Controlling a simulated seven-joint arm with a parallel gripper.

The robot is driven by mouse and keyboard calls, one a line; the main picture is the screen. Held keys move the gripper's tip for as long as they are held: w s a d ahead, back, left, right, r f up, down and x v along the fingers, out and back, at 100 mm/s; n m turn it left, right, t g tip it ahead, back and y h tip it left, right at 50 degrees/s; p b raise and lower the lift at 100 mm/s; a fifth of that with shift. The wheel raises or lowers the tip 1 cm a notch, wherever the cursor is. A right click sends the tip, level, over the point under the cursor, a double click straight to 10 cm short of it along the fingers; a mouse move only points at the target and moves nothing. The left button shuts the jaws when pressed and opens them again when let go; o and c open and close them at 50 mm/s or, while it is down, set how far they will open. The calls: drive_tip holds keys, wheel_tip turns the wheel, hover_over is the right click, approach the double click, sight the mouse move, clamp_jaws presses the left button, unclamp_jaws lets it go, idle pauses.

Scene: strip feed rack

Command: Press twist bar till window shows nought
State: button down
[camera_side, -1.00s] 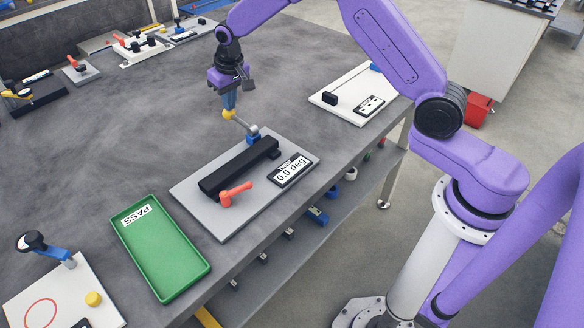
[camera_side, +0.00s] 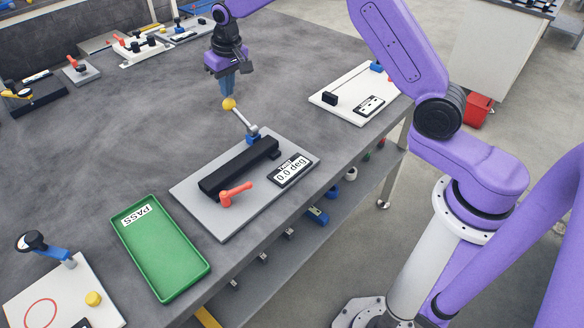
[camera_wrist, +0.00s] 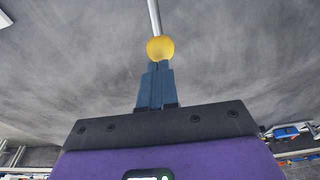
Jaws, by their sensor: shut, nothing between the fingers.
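The twist bar is a grey rod (camera_side: 241,119) with a yellow ball (camera_side: 229,104) on its upper end. It leans up and left from a blue clamp (camera_side: 253,139) at the end of a black bar (camera_side: 235,168) on a grey plate (camera_side: 200,208). The window (camera_side: 292,171) reads 0.0 deg. My gripper (camera_side: 228,96) is shut and empty, its fingertips right at the top of the ball. In the wrist view the ball (camera_wrist: 160,49) sits just beyond the shut fingertips (camera_wrist: 160,67); I cannot tell whether they touch.
A red handle (camera_side: 235,193) stands at the plate's front. A green PASS tray (camera_side: 203,268) lies to the left, empty. A white board (camera_side: 328,101) with a black block lies behind to the right.

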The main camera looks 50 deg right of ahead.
drive_tip(key=shift+r, duration=2.2)
drive_tip(key=shift+s, duration=0.1)
drive_tip(key=s+a+r+n+g, duration=0.1)
drive_tip(key=s+a+r+n, duration=0.15)
drive_tip(key=s, duration=0.85)
drive_tip(key=s+a+r+n, duration=0.1)
drive_tip(key=s+a+n, duration=0.25)
drive_tip(key=s, duration=0.75)
drive_tip(key=s+d+f+n, duration=0.1)
drive_tip(key=s+d+n, duration=0.2)
drive_tip(key=s, duration=0.8)
drive_tip(key=s+d+f+n+g, duration=0.1)
drive_tip(key=s+d+n, duration=0.2)
drive_tip(key=s+d, duration=0.3)
drive_tip(key=s, duration=0.5)
drive_tip(key=shift+s+d+n, duration=0.2)
drive_tip(key=shift+s+n, duration=0.1)
drive_tip(key=shift+s, duration=0.1)
drive_tip(key=c, duration=1.8)
unclamp_jaws()
